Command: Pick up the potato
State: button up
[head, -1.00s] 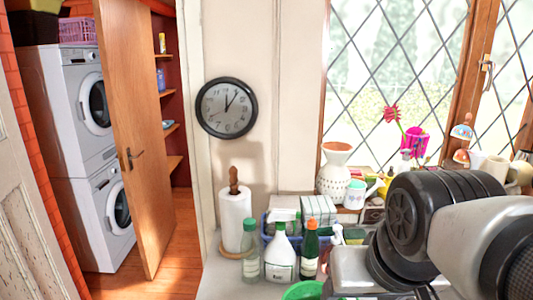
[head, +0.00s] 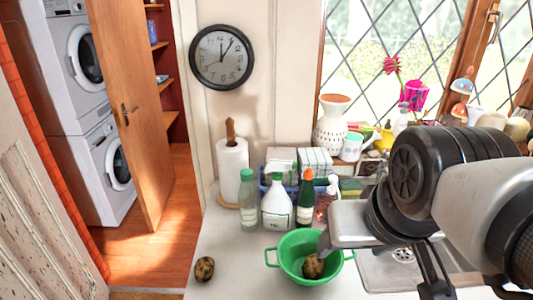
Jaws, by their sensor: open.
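A brown potato (head: 204,268) lies on the pale counter at the lower left, in the head view. A second brown potato (head: 313,266) lies inside a green colander (head: 293,272), right of the first one. My gripper (head: 380,264) is at the right, pointing down, with its fingers apart and nothing seen between them. Its left finger appears close to or above the colander's right side in the picture; the height between them is hard to judge. The lower part of its right finger is near the bottom edge of the picture.
Bottles (head: 277,208) and a paper towel roll (head: 233,170) stand behind the colander. A metal sink (head: 378,272) lies below my gripper, partly hidden. The counter (head: 235,285) is bare between the loose potato and the colander.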

aim_at(204, 269)
jog(key=j+z, duration=0.15)
jog(key=j, duration=0.5)
jog(key=j+z, duration=0.1)
jog(key=j, duration=0.6)
jog(key=k+j+z, duration=0.15)
jog(key=j, duration=0.5)
